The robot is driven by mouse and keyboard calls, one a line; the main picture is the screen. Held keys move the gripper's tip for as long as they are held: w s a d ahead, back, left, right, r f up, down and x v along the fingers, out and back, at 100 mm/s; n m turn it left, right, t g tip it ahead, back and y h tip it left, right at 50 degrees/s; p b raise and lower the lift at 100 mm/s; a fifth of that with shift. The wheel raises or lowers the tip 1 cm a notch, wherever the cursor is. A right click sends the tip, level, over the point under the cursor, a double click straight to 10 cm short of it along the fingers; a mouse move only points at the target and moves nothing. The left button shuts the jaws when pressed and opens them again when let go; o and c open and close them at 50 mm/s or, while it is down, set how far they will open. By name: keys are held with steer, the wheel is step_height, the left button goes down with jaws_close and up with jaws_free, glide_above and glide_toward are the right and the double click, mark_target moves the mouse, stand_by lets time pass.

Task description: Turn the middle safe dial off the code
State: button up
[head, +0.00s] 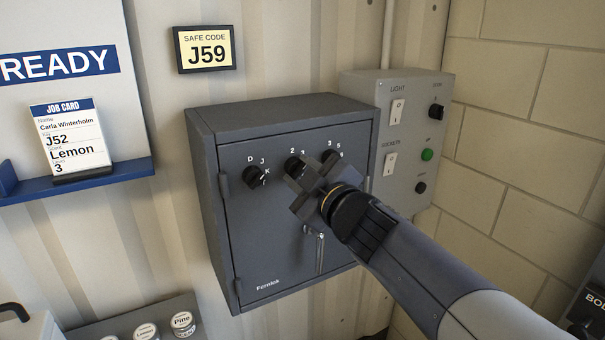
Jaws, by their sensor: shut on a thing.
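The dark grey safe (262,240) hangs on the wall in the middle of the head view, its door closed. Three black dials sit in a row near its top: the left dial (256,176) marked D, J, K, the middle dial (292,166) with 2 and 3 showing, and the right dial (329,158) with 3 and 5 showing. My gripper (297,182) reaches in from the lower right and is shut at the middle dial, covering much of it. The middle dial's pointer is hidden. A code sign (207,49) above reads J59.
A lever handle (319,252) is on the safe door below my gripper. A grey switch panel (404,190) stands close to the right. A job card (70,140) rests on a blue ledge (120,174) at left. Several labelled tins (183,323) stand at lower left.

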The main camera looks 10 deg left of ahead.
steer(key=o, duration=1)
steer(key=shift+c, duration=0.2)
steer(key=p+v, duration=0.2)
steer(key=v, duration=0.9)
steer(key=shift+w, duration=0.1)
steer(key=b+x, duration=0.2)
steer(key=x, duration=0.9)
